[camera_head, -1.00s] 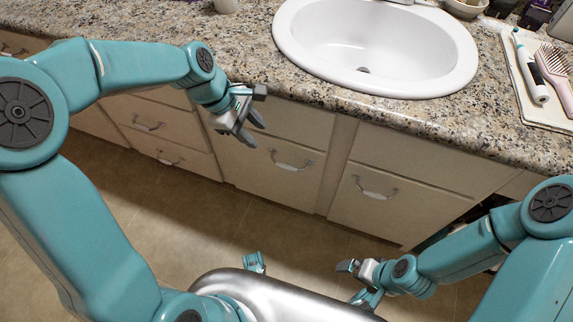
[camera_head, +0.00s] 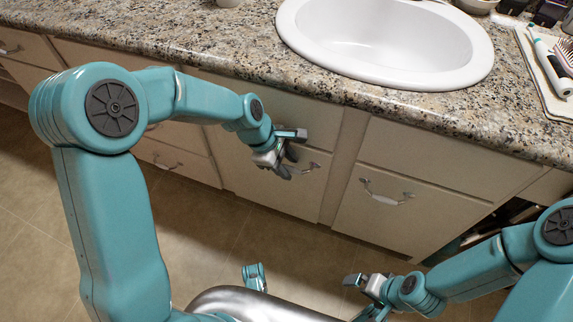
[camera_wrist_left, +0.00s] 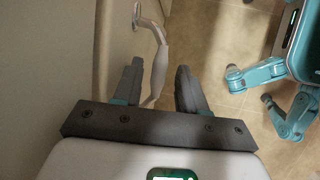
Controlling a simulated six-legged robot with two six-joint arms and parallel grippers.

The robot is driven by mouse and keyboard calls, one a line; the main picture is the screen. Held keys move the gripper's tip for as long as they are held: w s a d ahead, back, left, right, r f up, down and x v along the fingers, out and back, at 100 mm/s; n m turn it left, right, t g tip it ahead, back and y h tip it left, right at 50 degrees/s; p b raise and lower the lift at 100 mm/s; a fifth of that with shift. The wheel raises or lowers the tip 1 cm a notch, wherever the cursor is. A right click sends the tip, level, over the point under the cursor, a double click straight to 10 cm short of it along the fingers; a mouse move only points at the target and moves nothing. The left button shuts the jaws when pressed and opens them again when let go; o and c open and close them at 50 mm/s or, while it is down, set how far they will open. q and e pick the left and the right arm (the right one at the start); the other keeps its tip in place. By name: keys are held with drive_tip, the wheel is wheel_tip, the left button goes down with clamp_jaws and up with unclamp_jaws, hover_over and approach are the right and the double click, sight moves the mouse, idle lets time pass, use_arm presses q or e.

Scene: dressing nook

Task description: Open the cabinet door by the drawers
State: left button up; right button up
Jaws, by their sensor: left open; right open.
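The cabinet door by the drawers (camera_head: 250,178) is pale and shut, below the sink. Its curved handle (camera_head: 312,168) is partly hidden by my left gripper (camera_head: 290,161) in the head view. In the left wrist view, the open fingers of my left gripper (camera_wrist_left: 158,88) stand on either side of the lower part of the handle (camera_wrist_left: 160,52), which is closer to the left finger. I cannot tell whether a finger touches it. My right gripper (camera_head: 352,281) is open and empty, low at the front, away from the cabinets.
A drawer stack (camera_head: 185,150) stands left of the door, partly behind my left arm. Another shut cabinet door (camera_head: 375,215) with a handle is on the right. The granite counter (camera_head: 230,65) with the white sink (camera_head: 385,45) overhangs above.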

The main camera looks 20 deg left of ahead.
use_arm(q)
clamp_jaws()
drive_tip(key=shift+s, duration=0.15)
